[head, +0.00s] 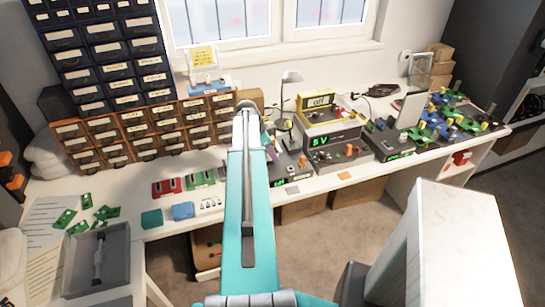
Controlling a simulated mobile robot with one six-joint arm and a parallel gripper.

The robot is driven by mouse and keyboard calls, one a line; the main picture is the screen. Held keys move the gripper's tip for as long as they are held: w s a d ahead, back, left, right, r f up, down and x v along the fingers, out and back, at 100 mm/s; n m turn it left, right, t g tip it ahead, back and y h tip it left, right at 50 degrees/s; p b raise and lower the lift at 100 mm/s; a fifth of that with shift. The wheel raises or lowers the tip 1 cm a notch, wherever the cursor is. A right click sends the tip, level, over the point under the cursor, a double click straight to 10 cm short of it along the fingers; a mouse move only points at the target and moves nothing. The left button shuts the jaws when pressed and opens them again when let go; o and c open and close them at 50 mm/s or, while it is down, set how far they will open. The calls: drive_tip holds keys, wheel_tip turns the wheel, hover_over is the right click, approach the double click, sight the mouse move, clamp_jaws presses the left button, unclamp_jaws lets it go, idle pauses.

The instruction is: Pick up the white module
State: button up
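No thing is clearly marked as the white module. A small white block with dark marks (209,203) lies near the bench's front edge, beside a blue block. A pale upright panel (411,109) stands farther right among the devices. I cannot tell which of these, if either, is the module. My teal arm reaches up the middle of the head view and covers part of the bench. My gripper does not show.
The white bench (330,181) carries a yellow-topped meter (317,106), a lamp (290,77), red and green blocks, green boards (64,218) and a grey tray (98,262). Drawer cabinets (105,62) stand at the back left. Cartons (304,210) sit below the bench.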

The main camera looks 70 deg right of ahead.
clamp_jaws()
drive_tip(key=shift+r, duration=0.15)
idle(0.4)
drive_tip(key=shift+r+b, duration=0.85)
drive_tip(key=shift+r, duration=0.5)
drive_tip(key=shift+s+a+r, duration=0.2)
drive_tip(key=shift+r, duration=0.05)
drive_tip(key=s+a+b, duration=0.2)
drive_tip(key=s+a, duration=0.2)
drive_tip(key=s, duration=0.2)
drive_tip(key=s+a+r+b, duration=0.1)
drive_tip(key=s+a+b, duration=0.1)
drive_tip(key=s+a, duration=0.2)
drive_tip(key=s, duration=0.3)
drive_tip(key=shift+r, duration=0.3)
